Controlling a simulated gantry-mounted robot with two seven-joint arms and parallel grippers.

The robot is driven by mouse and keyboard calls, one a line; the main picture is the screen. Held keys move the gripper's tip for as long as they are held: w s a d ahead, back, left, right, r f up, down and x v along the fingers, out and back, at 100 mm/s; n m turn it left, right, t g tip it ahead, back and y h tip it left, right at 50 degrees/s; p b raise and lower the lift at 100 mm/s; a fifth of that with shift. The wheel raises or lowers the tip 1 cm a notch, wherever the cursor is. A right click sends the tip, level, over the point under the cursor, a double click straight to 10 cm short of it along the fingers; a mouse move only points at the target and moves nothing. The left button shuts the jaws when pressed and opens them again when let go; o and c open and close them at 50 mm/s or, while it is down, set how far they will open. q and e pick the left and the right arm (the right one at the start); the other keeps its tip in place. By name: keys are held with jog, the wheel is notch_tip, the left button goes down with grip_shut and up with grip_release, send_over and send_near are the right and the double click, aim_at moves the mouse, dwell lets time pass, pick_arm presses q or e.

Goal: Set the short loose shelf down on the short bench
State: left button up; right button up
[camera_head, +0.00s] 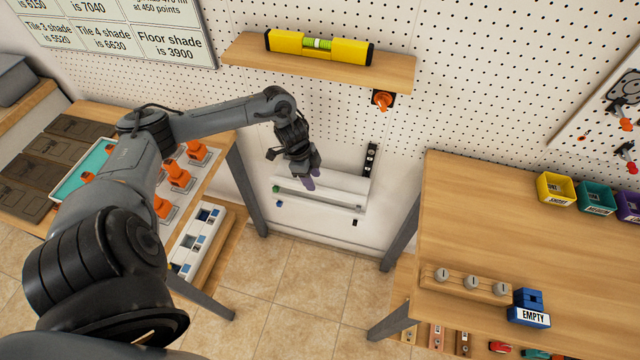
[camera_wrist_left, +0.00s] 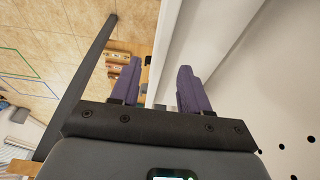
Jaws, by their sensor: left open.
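A wooden shelf (camera_head: 330,68) is on the pegboard wall, its right end tipped slightly lower in the picture. A yellow spirit level (camera_head: 318,46) lies on it, and an orange knob (camera_head: 382,99) shows under its right end. I cannot tell whether this is the loose one. My left gripper (camera_head: 309,182) is below the shelf, in front of a white wall ledge (camera_head: 335,198). Its purple fingers are apart with nothing between them, as the left wrist view also shows (camera_wrist_left: 158,85). A wooden bench (camera_head: 530,250) stands at the right, another (camera_head: 222,143) at the left. My right gripper is out of view.
The left bench holds orange pieces (camera_head: 178,174), a teal tray (camera_head: 72,180) and dark panels. The right bench holds a knobbed wooden bar (camera_head: 470,283), a blue "EMPTY" block (camera_head: 530,310) and coloured bins (camera_head: 556,189); its middle is clear. Tiled floor (camera_head: 310,280) lies between the benches.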

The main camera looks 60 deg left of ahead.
aim_at(317, 187)
pick_arm(q)
jog(key=x, duration=0.4)
jog(key=shift+d+b, duration=0.1)
jog(key=shift+b, duration=0.25)
grip_shut()
